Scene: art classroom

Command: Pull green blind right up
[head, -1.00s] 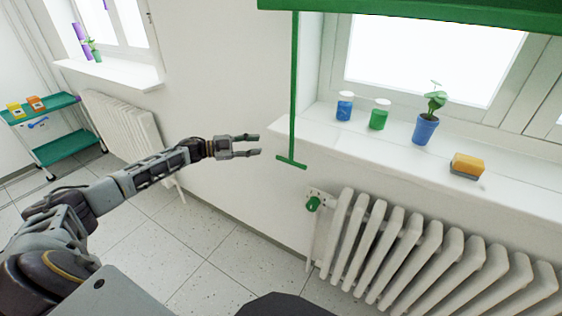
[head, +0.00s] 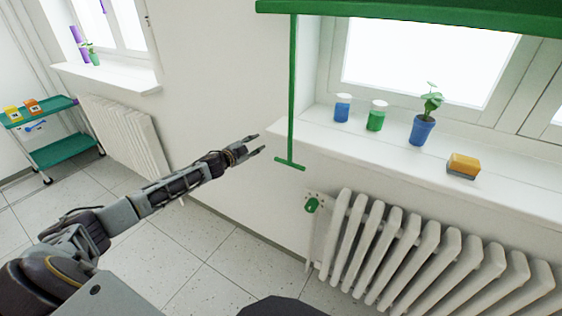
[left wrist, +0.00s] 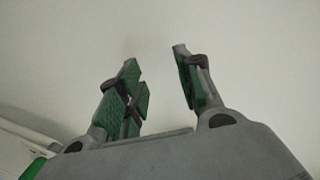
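The green blind (head: 420,14) hangs across the top of the right window in the head view. A thin green pull rod (head: 292,90) drops from its left end and finishes in a short crossbar handle (head: 290,164) below the sill's left corner. My left gripper (head: 261,144) is open and empty, to the left of the rod and a little above the handle, apart from it in the picture. In the left wrist view its fingers (left wrist: 160,85) are spread, with only blank wall between them. My right gripper is in neither view.
A white radiator (head: 430,255) with a green valve knob (head: 311,206) stands under the sill. On the sill (head: 380,150) are a blue jar (head: 342,108), a green jar (head: 376,117), a potted plant (head: 422,130) and a sponge (head: 463,165). A green cart (head: 65,148) stands far left.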

